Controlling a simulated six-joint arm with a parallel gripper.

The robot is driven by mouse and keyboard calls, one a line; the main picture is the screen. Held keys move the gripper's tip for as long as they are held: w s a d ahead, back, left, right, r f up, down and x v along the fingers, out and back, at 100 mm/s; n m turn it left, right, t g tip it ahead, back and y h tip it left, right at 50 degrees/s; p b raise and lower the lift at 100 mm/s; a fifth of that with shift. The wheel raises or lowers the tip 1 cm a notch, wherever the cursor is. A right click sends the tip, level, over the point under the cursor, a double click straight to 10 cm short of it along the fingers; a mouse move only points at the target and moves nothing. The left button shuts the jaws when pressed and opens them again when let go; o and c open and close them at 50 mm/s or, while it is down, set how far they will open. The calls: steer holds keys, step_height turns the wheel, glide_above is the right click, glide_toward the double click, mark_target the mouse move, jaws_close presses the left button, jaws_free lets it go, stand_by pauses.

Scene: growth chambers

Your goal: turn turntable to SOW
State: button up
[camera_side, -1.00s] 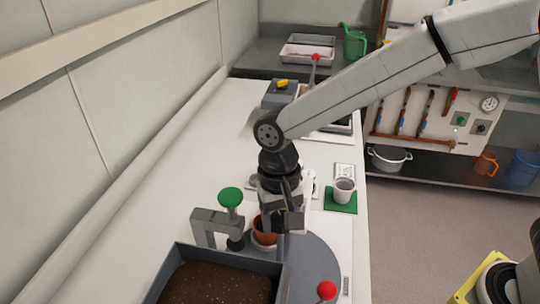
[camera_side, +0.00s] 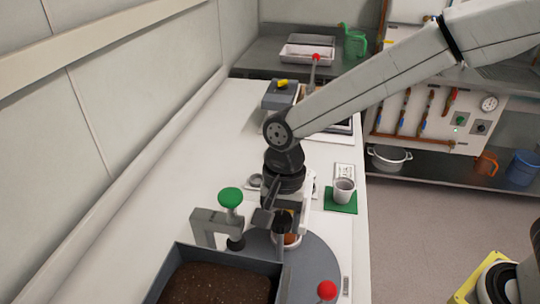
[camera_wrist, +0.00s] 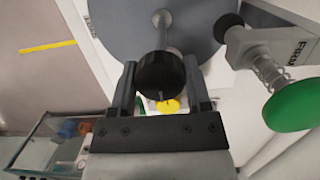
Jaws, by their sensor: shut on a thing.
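The turntable (camera_side: 325,258) is a grey disc on the white bench, partly hidden behind the soil box and under my arm. It also fills the top of the wrist view (camera_wrist: 110,22). In the wrist view, a dark round knob (camera_wrist: 160,74) on a grey post sits between my jaws. My gripper (camera_wrist: 160,82) is shut on this knob; in the side view my gripper (camera_side: 284,222) is over the turntable. An orange pot (camera_side: 292,240) is just below and beside my gripper, partly hidden. I cannot read any SOW mark.
A press with a green knob (camera_side: 230,196) stands left of my gripper. A soil box (camera_side: 218,283) is in front, with a red ball (camera_side: 327,290) to its right. A white cup on a green mat (camera_side: 341,205) stands right. The left bench is clear.

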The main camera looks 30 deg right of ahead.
steer(key=o, duration=0.8)
steer(key=shift+c, duration=0.2)
steer(key=shift+r, duration=0.2)
steer(key=shift+r, duration=3.3)
